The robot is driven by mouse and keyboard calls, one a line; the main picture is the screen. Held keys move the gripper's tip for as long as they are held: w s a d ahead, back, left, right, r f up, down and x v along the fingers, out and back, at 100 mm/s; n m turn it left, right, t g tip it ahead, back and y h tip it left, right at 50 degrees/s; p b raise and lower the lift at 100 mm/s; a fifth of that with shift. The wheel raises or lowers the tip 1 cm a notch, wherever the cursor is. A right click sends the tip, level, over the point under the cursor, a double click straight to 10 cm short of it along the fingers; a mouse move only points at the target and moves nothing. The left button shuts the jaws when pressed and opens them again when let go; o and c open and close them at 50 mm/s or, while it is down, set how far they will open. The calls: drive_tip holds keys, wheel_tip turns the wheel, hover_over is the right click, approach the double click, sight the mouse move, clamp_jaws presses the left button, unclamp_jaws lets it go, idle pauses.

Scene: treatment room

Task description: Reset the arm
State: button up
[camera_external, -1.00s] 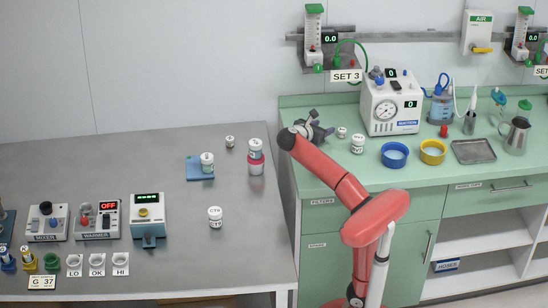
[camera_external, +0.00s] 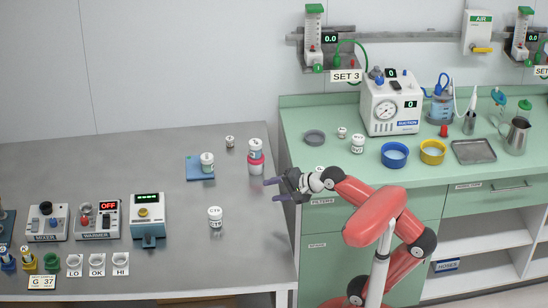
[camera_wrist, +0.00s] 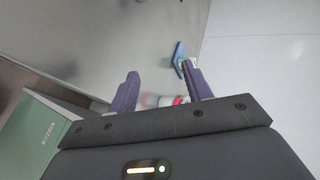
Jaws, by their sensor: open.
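My gripper (camera_external: 270,190) is open and empty in the external view. It points left over the gap between the grey table and the green counter, just right of and below the red-and-white jar (camera_external: 256,158). My red arm folds back to the right in front of the green cabinet. In the wrist view, the two purple fingers (camera_wrist: 158,88) stand apart. A blurred red-and-white jar (camera_wrist: 165,100) shows beyond and between them, with a blue pad (camera_wrist: 179,58) farther off.
On the grey table (camera_external: 180,270) stand a white jar (camera_external: 215,217), a jar on a blue pad (camera_external: 195,176) and a small jar (camera_external: 230,141). The green counter (camera_external: 300,105) bears a grey disc (camera_external: 314,137), two small jars, a suction machine (camera_external: 390,105) and blue and yellow rings.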

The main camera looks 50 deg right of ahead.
drive_tip(key=s+d+f+n+g+h, duration=0.1)
drive_tip(key=s+d+f+n+g, duration=0.1)
drive_tip(key=f, duration=0.6)
drive_tip(key=s+d+f+n+g+h+p, duration=0.1)
drive_tip(key=s+d+f+n+g, duration=0.1)
drive_tip(key=s+d+f+n, duration=0.2)
drive_tip(key=s+d+f+n+g+h, duration=0.2)
drive_tip(key=f+n, duration=0.6)
drive_tip(key=f, duration=0.6)
drive_tip(key=shift+s+d+f+p, duration=0.2)
drive_tip(key=shift+s+d+p, duration=0.15)
drive_tip(key=shift+s+d, duration=0.5)
